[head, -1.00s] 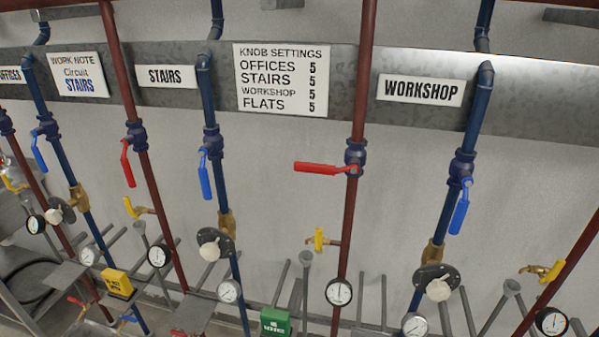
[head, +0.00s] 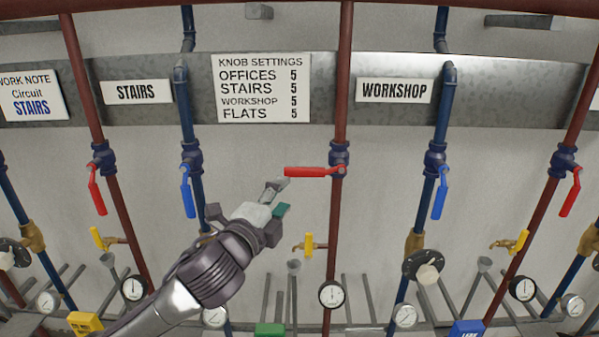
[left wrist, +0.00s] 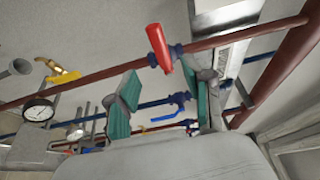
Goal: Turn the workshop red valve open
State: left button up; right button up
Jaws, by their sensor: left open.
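The workshop red valve handle (head: 306,171) lies horizontal in the head view, pointing left from the blue valve body (head: 339,158) on the red pipe left of the WORKSHOP sign (head: 394,90). In the left wrist view the red handle (left wrist: 159,48) appears beyond and near the space between the fingers. My left gripper (head: 278,196) is just below and left of the handle's free end. It is open and empty, with its green-padded fingers spread in the left wrist view (left wrist: 165,100). Contact with the handle does not show. My right gripper is not in view.
A blue workshop lever (head: 439,195) hangs down on the blue pipe to the right. Other red levers (head: 97,192) hang down on either side.

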aim_at(301, 174)
pick_arm(q)
jog(key=p+x, duration=0.2)
jog(key=x, duration=0.8)
jog(key=shift+w+d, duration=0.2)
jog(key=shift+w, duration=0.5)
jog(key=shift+c, duration=0.2)
jog(key=c, duration=0.8)
grip_shut()
